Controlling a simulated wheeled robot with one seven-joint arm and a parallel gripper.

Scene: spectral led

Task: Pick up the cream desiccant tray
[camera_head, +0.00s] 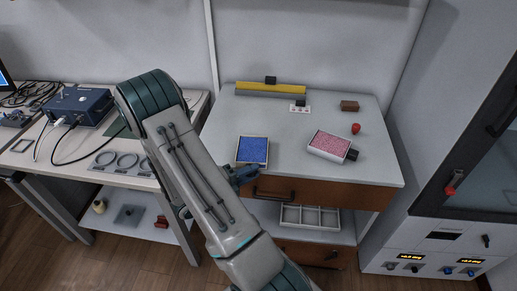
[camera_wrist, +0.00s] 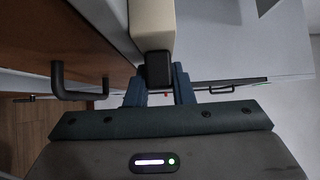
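The cream desiccant tray (camera_head: 252,150), filled with blue beads, lies on the table's front left part. In the wrist view a cream wall (camera_wrist: 152,22) and a black handle (camera_wrist: 158,68) show close up. My gripper (camera_wrist: 158,80) has one finger on each side of this handle, with no clear gap, and looks shut on it. In the head view my gripper (camera_head: 240,177) is at the tray's near edge and hides the handle there. The tray appears to rest on the table.
A second pale tray (camera_head: 331,146) with pink beads and a black handle lies to the right. A red object (camera_head: 356,128), a brown block (camera_head: 349,106) and a yellow bar (camera_head: 270,87) stand farther back. A drawer front with a dark handle (camera_head: 273,194) is below the near edge.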

